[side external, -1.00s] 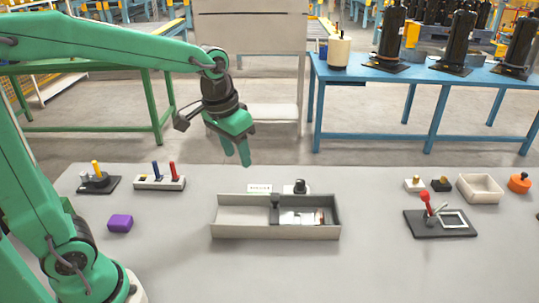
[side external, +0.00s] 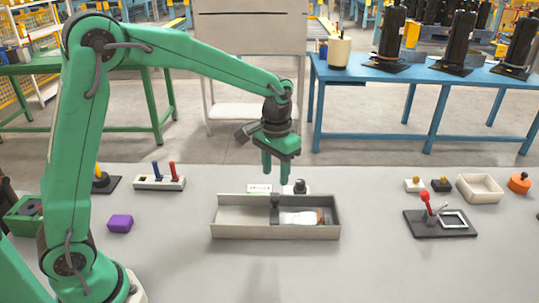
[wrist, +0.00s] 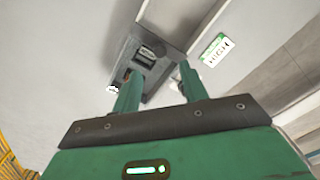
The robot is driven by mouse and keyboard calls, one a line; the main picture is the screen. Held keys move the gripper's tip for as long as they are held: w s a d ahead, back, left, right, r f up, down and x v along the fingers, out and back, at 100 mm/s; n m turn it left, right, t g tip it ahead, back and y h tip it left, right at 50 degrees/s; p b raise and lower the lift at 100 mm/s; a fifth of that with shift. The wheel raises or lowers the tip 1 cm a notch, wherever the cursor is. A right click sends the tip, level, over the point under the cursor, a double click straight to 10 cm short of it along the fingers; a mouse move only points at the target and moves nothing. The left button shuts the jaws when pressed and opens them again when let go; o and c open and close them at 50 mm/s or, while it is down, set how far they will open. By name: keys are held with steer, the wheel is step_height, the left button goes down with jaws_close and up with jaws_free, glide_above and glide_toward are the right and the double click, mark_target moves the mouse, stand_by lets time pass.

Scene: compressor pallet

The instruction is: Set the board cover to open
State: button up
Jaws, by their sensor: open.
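A long, shallow grey box (side external: 230,234) lies in the middle of the table. A dark upright piece (side external: 275,203) stands partway along it. Pale, dark and reddish parts show in the box's right section; the left section looks plain. I cannot tell for certain which part is the board cover. My gripper (side external: 275,174) is open and empty, pointing down, above the area at the back of the box. In the wrist view its fingers (wrist: 158,80) are apart, with a dark grey block (wrist: 146,55) seen beyond them, not clearly touched.
A small "HIGH" label (wrist: 214,50) lies close by. A small dark knob (side external: 300,186) stands behind the box. A purple block (side external: 120,223) is at left, a red-handled fixture (side external: 426,224) at right, and a cream tray (side external: 480,198) further right.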

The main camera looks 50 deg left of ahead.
mark_target(275, 198)
steer(key=shift+f, duration=3.9)
jaws_close()
